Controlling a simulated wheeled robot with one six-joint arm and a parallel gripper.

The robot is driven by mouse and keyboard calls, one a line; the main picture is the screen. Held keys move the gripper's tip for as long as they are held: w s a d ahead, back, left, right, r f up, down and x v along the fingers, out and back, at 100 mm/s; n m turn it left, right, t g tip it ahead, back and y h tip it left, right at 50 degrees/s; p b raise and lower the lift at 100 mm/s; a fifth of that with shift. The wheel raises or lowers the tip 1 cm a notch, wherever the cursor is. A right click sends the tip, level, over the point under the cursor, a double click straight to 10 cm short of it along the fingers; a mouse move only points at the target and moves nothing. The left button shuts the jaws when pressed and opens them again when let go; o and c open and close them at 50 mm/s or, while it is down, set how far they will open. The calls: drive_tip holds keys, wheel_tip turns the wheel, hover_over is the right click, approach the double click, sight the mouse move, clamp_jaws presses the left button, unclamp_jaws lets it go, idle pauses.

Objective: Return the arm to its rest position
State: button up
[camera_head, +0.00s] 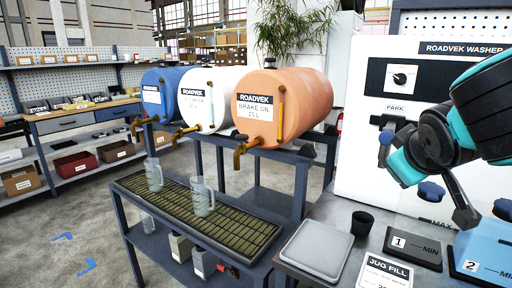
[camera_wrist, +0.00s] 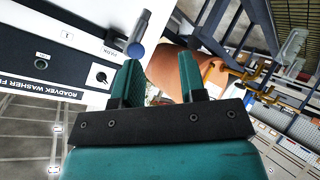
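My gripper (camera_wrist: 158,78) shows in the wrist view with its two teal fingers apart and nothing between them. The orange brake oil barrel (camera_wrist: 172,72) is in the background beyond the finger gap. In the head view my teal and black arm comes in from the right edge, in front of the white washer panel (camera_head: 362,160). Its end is partly hidden by its own links, so I cannot make out the fingers there. The panel's lever with a blue knob (camera_wrist: 135,50) is near the left finger in the wrist view; I cannot tell the gap between them.
Blue, white and orange (camera_head: 285,105) barrels with taps stand over a grated trolley (camera_head: 128,186). Two clear jugs (camera_head: 201,196) stand on the grate.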

drive_tip(key=s+a+f+g+y, duration=0.2)
drive_tip(key=s+a+g, duration=0.1)
drive_tip(key=s, duration=0.3)
drive_tip(key=s+a+f+n+g+y, duration=0.1)
drive_tip(key=s+a+f+g+y, duration=0.2)
drive_tip(key=s, duration=0.4)
drive_tip(key=s+a+f+n+g+y, duration=0.1)
drive_tip(key=s+a+f+g+y, duration=0.1)
drive_tip(key=s+a+g, duration=0.2)
drive_tip(key=s+a, duration=0.1)
drive_tip(key=s, duration=0.2)
drive_tip(key=shift+a+f+y, duration=0.25)
drive_tip(key=shift+a+y, duration=0.1)
drive_tip(key=shift+y, duration=0.05)
drive_tip(key=shift+s, duration=0.1)
